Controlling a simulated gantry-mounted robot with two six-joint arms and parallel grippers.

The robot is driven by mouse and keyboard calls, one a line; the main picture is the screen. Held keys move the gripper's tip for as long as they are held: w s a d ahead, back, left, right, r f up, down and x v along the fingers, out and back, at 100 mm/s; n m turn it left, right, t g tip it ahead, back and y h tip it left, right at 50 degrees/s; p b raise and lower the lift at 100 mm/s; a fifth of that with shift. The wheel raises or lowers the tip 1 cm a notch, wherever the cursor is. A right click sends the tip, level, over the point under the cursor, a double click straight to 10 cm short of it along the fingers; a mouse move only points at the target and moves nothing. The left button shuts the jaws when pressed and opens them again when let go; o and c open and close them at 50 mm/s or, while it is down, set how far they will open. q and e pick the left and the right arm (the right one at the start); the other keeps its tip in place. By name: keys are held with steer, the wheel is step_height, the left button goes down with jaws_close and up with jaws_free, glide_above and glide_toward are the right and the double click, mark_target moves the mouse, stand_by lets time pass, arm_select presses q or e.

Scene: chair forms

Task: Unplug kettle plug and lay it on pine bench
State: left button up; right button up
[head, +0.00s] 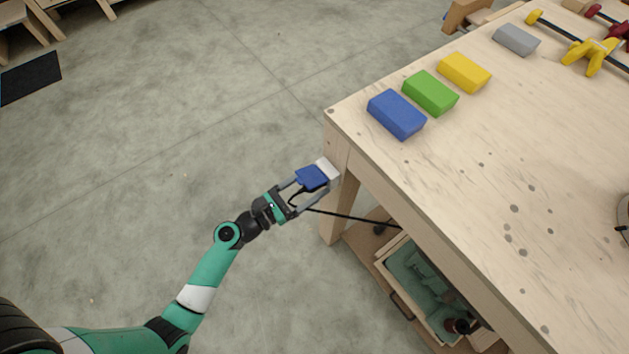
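The blue kettle plug (312,178) is at the near left corner of the pine bench (480,190). Its front end meets a white socket (327,168) by the bench leg; I cannot tell how deep it sits. My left gripper (311,184) has a finger along each side of the plug, with no visible gap, and appears shut on it. A black cord (350,216) runs from behind the gripper to the right, under the bench. My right gripper is not in view.
Blue (397,114), green (431,93) and yellow (464,73) blocks line the bench's left edge, with a grey block (516,40) farther back. Clamps (590,55) lie at the back right. The bench's middle is clear. A drawer (405,300) holds tools below.

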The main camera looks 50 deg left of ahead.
mark_target(300, 191)
arm_select(q)
jaws_close()
steer(key=shift+s+r, duration=0.1)
stand_by(0.4)
steer(key=shift+s+a, duration=0.15)
steer(key=shift+s, duration=0.85)
steer(key=shift+s+a+p, duration=0.15)
steer(key=shift+s+p, duration=0.05)
steer(key=shift+s, duration=0.75)
steer(key=shift+s+a+p, duration=0.1)
steer(key=shift+s+p, duration=0.1)
steer(key=shift+s, duration=0.7)
steer(key=shift+s+a+p, duration=0.2)
steer(key=shift+s, duration=1.05)
steer(key=shift+s+a+p, duration=0.15)
steer(key=shift+s+p, duration=0.05)
steer(key=shift+s, duration=1.05)
